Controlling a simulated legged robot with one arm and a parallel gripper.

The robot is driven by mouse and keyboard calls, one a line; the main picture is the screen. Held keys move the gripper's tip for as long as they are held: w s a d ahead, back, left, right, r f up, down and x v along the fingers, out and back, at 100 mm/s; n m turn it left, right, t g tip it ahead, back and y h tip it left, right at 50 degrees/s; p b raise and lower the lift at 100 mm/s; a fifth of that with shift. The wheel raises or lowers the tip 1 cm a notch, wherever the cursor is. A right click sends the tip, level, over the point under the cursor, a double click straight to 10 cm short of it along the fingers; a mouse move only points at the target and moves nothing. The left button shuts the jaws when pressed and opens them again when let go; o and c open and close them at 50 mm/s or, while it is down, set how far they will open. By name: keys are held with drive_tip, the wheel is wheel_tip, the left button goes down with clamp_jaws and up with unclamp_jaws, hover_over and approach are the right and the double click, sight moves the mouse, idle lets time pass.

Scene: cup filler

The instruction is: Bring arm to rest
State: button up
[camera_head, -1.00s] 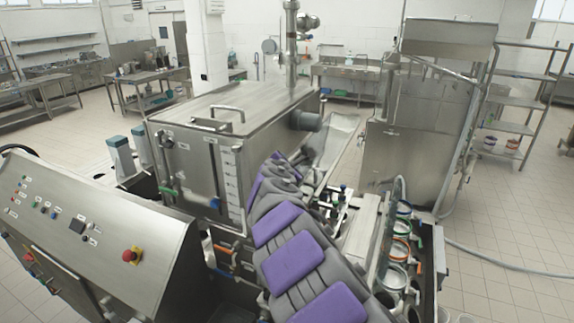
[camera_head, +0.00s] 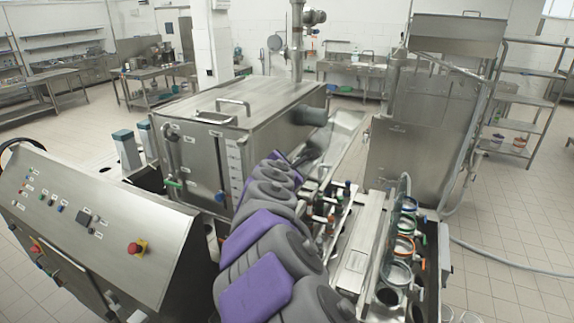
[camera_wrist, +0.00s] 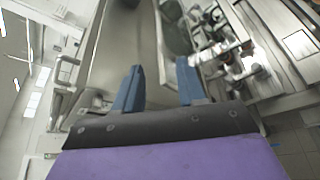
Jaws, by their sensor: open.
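My arm, purple and grey, reaches forward from the bottom centre in the camera_head view, between the steel tank and the valve row. Its far end is by the tank's right side; the fingers there are too small to make out. In the camera_wrist view my gripper (camera_wrist: 160,70) shows two blue fingers spread apart with nothing between them. Steel machine surfaces lie beyond the fingers, apart from them as far as I can tell.
The steel tank (camera_head: 215,125) stands left of my arm. A control console (camera_head: 90,230) with a red stop button (camera_head: 135,248) is at lower left. Right of the arm are small valves (camera_head: 333,203) and a row of ringed cup holders (camera_head: 404,246). Free tiled floor (camera_head: 510,225) lies at right.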

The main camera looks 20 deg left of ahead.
drive_tip(key=d+f+m+g+h+b, duration=0.1)
drive_tip(key=d+f+m+h+b, duration=0.3)
drive_tip(key=d, duration=0.7)
drive_tip(key=d+m+g+h+b, duration=0.15)
drive_tip(key=d+m, duration=0.35)
drive_tip(key=d, duration=0.7)
drive_tip(key=s+d+f+m+g+h+b, duration=0.1)
drive_tip(key=s+d+f+m+g+b, duration=0.15)
drive_tip(key=s+d+f+m, duration=0.45)
drive_tip(key=s+d+f+m+g+h+b, duration=0.2)
drive_tip(key=s+d+b, duration=0.15)
drive_tip(key=d, duration=0.75)
drive_tip(key=s+d+f+m+g+y+b, duration=0.1)
drive_tip(key=s+d+f+m+g+b, duration=0.35)
drive_tip(key=s+f, duration=0.7)
drive_tip(key=s+a+f+m+g+y+b, duration=0.2)
drive_tip(key=s+f+m, duration=0.2)
drive_tip(key=s, duration=0.7)
drive_tip(key=s+a+f+m+g+y+b, duration=0.1)
drive_tip(key=s+f+m+g+y+b, duration=0.1)
drive_tip(key=s+f, duration=0.5)
drive_tip(key=s+m, duration=0.1)
drive_tip(key=s, duration=0.4)
drive_tip(key=shift+s+a+f+m+b, duration=0.15)
drive_tip(key=shift+a+f+m+b, duration=0.1)
drive_tip(key=shift+a+m+b, duration=0.15)
